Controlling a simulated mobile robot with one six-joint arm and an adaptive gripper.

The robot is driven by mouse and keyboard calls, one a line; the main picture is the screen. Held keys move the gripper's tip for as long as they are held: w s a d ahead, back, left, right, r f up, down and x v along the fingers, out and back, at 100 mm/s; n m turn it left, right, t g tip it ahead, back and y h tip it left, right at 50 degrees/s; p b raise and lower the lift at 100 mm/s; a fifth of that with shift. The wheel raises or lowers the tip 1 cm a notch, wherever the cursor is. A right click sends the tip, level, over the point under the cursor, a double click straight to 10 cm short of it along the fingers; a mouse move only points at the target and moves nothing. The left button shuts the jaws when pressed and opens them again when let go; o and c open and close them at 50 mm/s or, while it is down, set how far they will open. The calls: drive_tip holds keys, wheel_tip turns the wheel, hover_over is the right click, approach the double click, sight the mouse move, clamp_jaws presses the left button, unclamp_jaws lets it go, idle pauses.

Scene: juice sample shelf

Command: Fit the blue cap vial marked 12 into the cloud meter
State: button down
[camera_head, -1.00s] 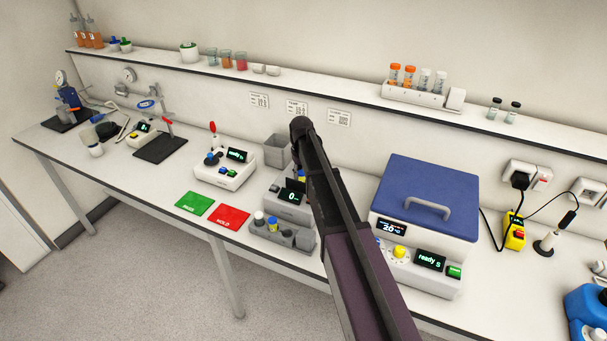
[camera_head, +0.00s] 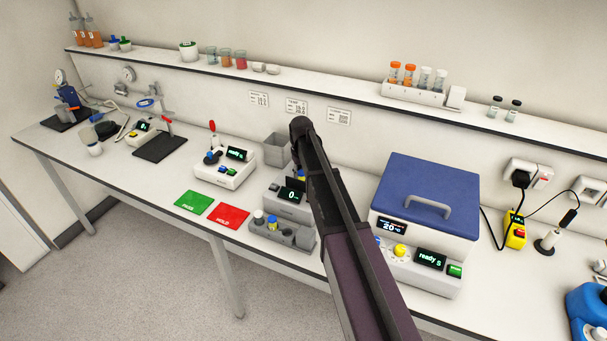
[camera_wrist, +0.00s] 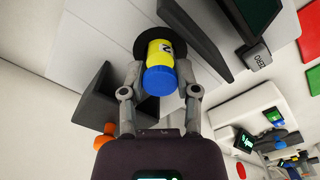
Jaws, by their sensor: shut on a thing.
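The blue cap vial (camera_wrist: 160,78) has a yellow label with a dark mark, partly seen and turned sideways. My gripper (camera_wrist: 160,84) is shut on it, one finger on each side near the cap. The vial's far end meets a round black collar on the cloud meter (camera_wrist: 190,28); I cannot tell how deep it sits. In the head view the cloud meter (camera_head: 291,213) is a grey unit with a lit display. My arm covers its right side and most of the held vial there.
A rack (camera_head: 288,237) in front of the meter holds a white cap vial and another blue cap vial (camera_head: 272,222). A grey bin (camera_head: 277,150) stands behind. A blue-lidded bath (camera_head: 428,190) stands to the right. Green (camera_head: 193,202) and red (camera_head: 229,215) mats lie left.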

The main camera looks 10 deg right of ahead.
drive_tip(key=shift+f+b, duration=0.6)
drive_tip(key=shift+f, duration=0.05)
drive_tip(key=shift+c, duration=1.3)
unclamp_jaws()
drive_tip(key=shift+r, duration=0.15)
